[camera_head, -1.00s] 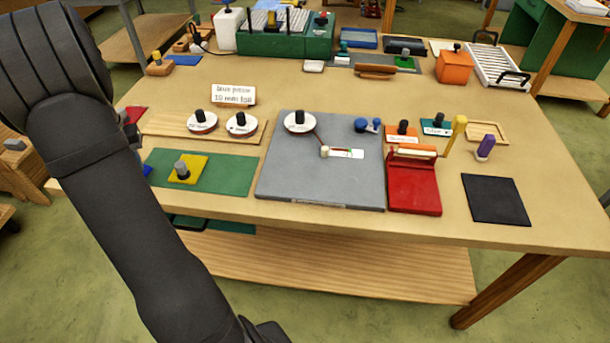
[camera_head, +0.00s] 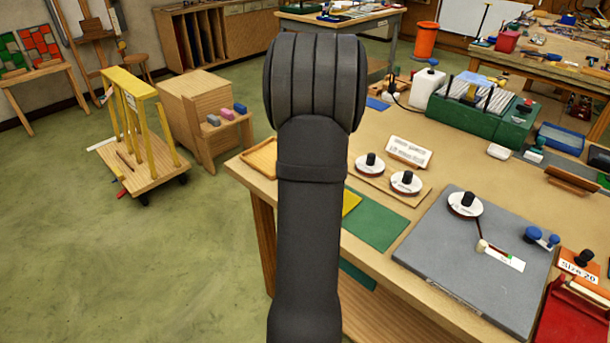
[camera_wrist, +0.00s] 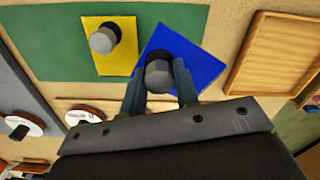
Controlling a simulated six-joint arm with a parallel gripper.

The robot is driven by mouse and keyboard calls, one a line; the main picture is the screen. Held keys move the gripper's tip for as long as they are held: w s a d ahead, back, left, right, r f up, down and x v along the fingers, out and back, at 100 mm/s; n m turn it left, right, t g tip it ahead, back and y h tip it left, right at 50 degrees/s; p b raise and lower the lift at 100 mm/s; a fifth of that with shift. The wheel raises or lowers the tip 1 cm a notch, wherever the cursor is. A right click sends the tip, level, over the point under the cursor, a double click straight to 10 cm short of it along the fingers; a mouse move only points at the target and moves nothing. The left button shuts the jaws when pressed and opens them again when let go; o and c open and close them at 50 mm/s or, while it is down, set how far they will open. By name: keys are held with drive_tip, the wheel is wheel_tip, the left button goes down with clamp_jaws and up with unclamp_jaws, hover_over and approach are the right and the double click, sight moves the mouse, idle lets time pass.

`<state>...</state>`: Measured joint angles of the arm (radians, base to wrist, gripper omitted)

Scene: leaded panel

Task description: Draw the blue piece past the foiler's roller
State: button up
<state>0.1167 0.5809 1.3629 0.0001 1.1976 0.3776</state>
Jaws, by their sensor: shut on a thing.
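The blue piece (camera_wrist: 200,52) shows in the wrist view, a flat square with a dark grey knob (camera_wrist: 158,76). My gripper (camera_wrist: 160,88) is shut on that knob, one finger at each side. The piece overlaps the green mat's edge in this view; I cannot tell whether it is raised. In the head view my arm hides the piece and the gripper. The foiler's grey board (camera_head: 430,250) stands right of my arm, with a white reel (camera_head: 465,204) and a small pale roller (camera_head: 482,246) at the end of a thin strip.
The yellow piece (camera_wrist: 110,62) with its knob lies on the green mat (camera_wrist: 50,40) beside the blue one. A wooden tray (camera_wrist: 285,42) is at right in the wrist view. Two white reels (camera_head: 370,165) stand between the mat and a sign (camera_head: 408,152). A red tool (camera_head: 575,318) is right of the board.

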drive_tip(key=s+d+r+m, duration=0.1)
drive_tip(key=s+d+m, duration=0.3)
drive_tip(key=s+d, duration=0.65)
drive_tip(key=s+d+r+m, duration=0.2)
drive_tip(key=s+d+m, duration=0.4)
drive_tip(key=d, duration=0.7)
drive_tip(key=s+d+m, duration=0.1)
drive_tip(key=s+d, duration=0.1)
drive_tip(key=s, duration=0.4)
drive_tip(key=s+d+f+m, duration=0.1)
drive_tip(key=s+d, duration=0.1)
drive_tip(key=s, duration=0.5)
drive_tip(key=shift+s+d, duration=0.15)
drive_tip(key=shift+d, duration=0.25)
drive_tip(key=shift+f, duration=0.1)
drive_tip(key=shift+f, duration=2.7)
drive_tip(key=shift+f, duration=0.3)
drive_tip(key=shift+w+d, duration=0.6)
drive_tip(key=shift+w, duration=0.05)
drive_tip(key=shift+s+d, duration=0.2)
